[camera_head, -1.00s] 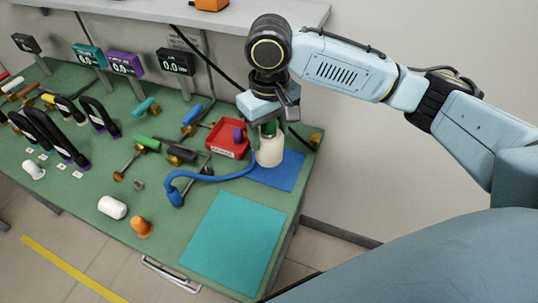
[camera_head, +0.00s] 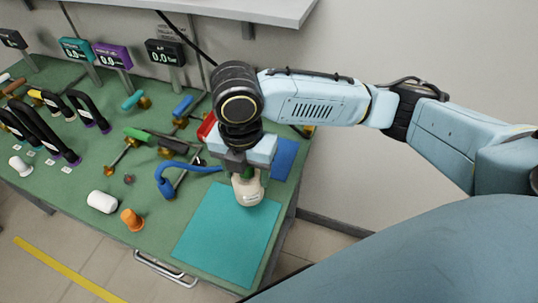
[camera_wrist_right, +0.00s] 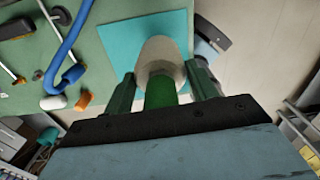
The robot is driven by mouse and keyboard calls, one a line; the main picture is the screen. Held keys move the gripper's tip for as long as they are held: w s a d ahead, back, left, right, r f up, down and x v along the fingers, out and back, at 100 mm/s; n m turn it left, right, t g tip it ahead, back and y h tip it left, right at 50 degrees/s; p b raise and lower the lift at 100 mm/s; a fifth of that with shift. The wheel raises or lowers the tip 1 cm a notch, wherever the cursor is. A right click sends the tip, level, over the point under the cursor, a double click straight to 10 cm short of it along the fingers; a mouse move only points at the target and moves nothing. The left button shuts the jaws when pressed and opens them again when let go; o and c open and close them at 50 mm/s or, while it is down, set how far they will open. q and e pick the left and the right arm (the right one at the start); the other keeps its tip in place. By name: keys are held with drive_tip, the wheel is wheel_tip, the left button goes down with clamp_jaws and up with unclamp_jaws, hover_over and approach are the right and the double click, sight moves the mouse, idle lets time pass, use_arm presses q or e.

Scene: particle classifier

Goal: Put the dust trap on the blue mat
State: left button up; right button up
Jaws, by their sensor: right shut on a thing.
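My right gripper (camera_head: 246,172) is shut on a cream vessel (camera_head: 248,190) with a green neck, which I take to be the dust trap. In the right wrist view the fingers (camera_wrist_right: 163,88) flank the green neck (camera_wrist_right: 160,93), and the cream body (camera_wrist_right: 160,62) points away from the wrist. The vessel is over the far part of the teal mat (camera_head: 225,240); I cannot tell if it touches. The blue mat (camera_head: 285,158) lies behind and right, partly hidden by my gripper and arm. My left gripper is not in view.
A blue hose (camera_head: 165,182) lies left of the vessel. A red tray (camera_head: 206,127) is partly hidden behind my wrist. An orange knob (camera_head: 132,219) and a white cylinder (camera_head: 102,202) stand left of the teal mat. The near part of that mat is clear.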

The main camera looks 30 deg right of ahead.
drive_tip(key=n, duration=0.2)
drive_tip(key=s+a+f+n, duration=0.1)
drive_tip(key=n, duration=0.1)
drive_tip(key=s+n, duration=0.1)
drive_tip(key=n, duration=0.1)
drive_tip(key=shift+a+f+n+b, duration=0.25)
drive_tip(key=shift+a+n+b, duration=0.05)
drive_tip(key=w+d+n+b, duration=0.2)
drive_tip(key=w+d+n, duration=0.2)
drive_tip(key=w+d, duration=0.9)
drive_tip(key=f, duration=0.5)
drive_tip(key=s+f+b, duration=0.1)
drive_tip(key=f, duration=0.1)
drive_tip(key=shift+d+f, duration=0.15)
drive_tip(key=shift+d, duration=0.25)
drive_tip(key=shift+w+d+f, duration=0.15)
drive_tip(key=shift+w+f, duration=0.05)
drive_tip(key=shift+f, duration=0.05)
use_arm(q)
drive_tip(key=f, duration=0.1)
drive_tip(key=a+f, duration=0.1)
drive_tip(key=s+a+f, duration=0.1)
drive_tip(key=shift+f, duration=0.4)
